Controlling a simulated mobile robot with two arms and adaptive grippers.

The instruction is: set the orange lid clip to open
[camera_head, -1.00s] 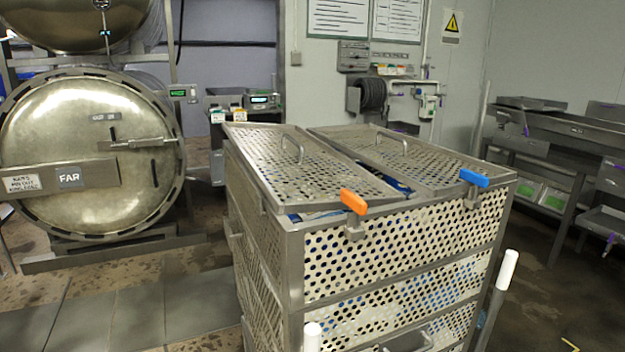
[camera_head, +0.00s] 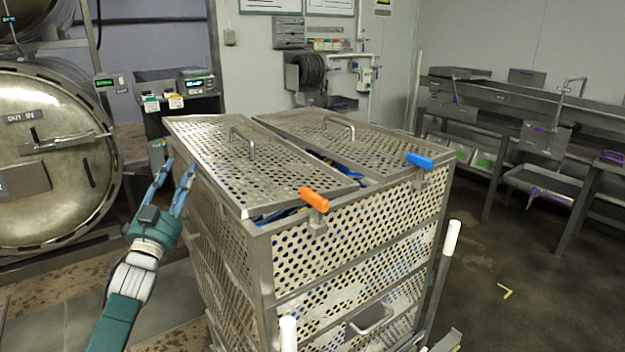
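The orange lid clip (camera_head: 314,199) sits at the front edge of the left lid (camera_head: 262,168), on the top front rim of a perforated metal crate (camera_head: 345,235). Its orange handle lies slanted over the rim on a grey bracket. A blue lid clip (camera_head: 419,160) sits on the same rim further right, by the right lid (camera_head: 345,137). My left gripper (camera_head: 176,176) is at the left, beside the crate's left side, well apart from the orange clip. Its two blue fingers point up and are spread apart with nothing between them. My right gripper is not in view.
White-tipped upright handles (camera_head: 451,238) (camera_head: 288,330) stand at the crate's front. A round autoclave door (camera_head: 50,160) is at the far left. Metal benches (camera_head: 540,120) line the right wall. The floor right of the crate is mostly clear.

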